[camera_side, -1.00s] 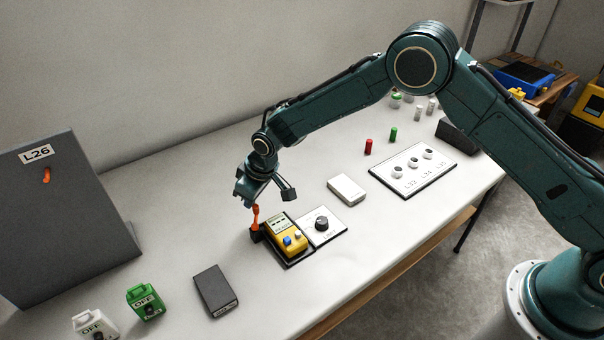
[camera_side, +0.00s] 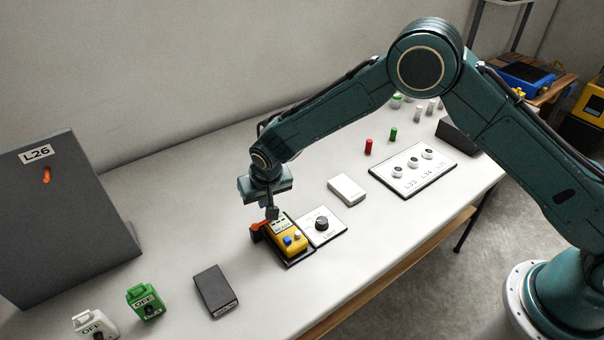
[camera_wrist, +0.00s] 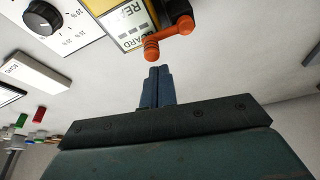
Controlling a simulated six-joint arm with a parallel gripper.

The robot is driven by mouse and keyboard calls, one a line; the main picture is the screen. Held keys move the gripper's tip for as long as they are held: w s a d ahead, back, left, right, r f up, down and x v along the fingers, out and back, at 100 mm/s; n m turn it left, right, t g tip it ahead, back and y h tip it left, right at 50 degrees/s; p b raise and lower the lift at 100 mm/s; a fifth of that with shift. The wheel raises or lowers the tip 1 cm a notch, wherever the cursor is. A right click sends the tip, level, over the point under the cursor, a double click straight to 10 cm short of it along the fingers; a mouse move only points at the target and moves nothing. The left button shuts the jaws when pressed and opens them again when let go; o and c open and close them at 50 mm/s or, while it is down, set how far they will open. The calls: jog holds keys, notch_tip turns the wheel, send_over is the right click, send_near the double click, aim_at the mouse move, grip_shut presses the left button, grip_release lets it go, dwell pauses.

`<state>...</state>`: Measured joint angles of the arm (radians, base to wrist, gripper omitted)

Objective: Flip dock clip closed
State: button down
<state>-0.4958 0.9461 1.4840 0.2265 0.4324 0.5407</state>
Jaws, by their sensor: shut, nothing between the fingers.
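The orange dock clip (camera_side: 262,224) lies tilted low over the upper end of the yellow device in the side view. In the wrist view the clip (camera_wrist: 168,38) crosses the end of the labelled face. The yellow device (camera_side: 288,238) sits in a black dock (camera_side: 297,262). My gripper (camera_side: 272,213) is at the clip, pointing down, and its fingertips (camera_wrist: 158,70) are together just short of the clip in the wrist view. I cannot tell if they touch it. Nothing is between the fingers.
A dial plate (camera_side: 325,231) adjoins the dock on the right. A white box (camera_side: 346,190) and a dark box (camera_side: 215,291) lie nearby. Green (camera_side: 145,301) and white (camera_side: 94,325) OFF tags stand at the front left. A grey L26 panel (camera_side: 70,225) stands at left.

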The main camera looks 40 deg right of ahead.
jog(key=shift+a, duration=0.2)
jog(key=shift+s+a, duration=0.2)
jog(key=shift+a, duration=0.35)
jog(key=shift+w, duration=0.15)
jog(key=shift+w+d, duration=0.35)
jog(key=shift+w, duration=0.4)
jog(key=shift+w+d, duration=0.35)
jog(key=shift+w, duration=0.4)
jog(key=shift+w+r, duration=0.15)
jog(key=shift+w, duration=0.05)
jog(key=v, duration=0.9)
jog(key=shift+a+r, duration=0.3)
jog(key=shift+a, duration=0.05)
jog(key=shift+s, duration=0.1)
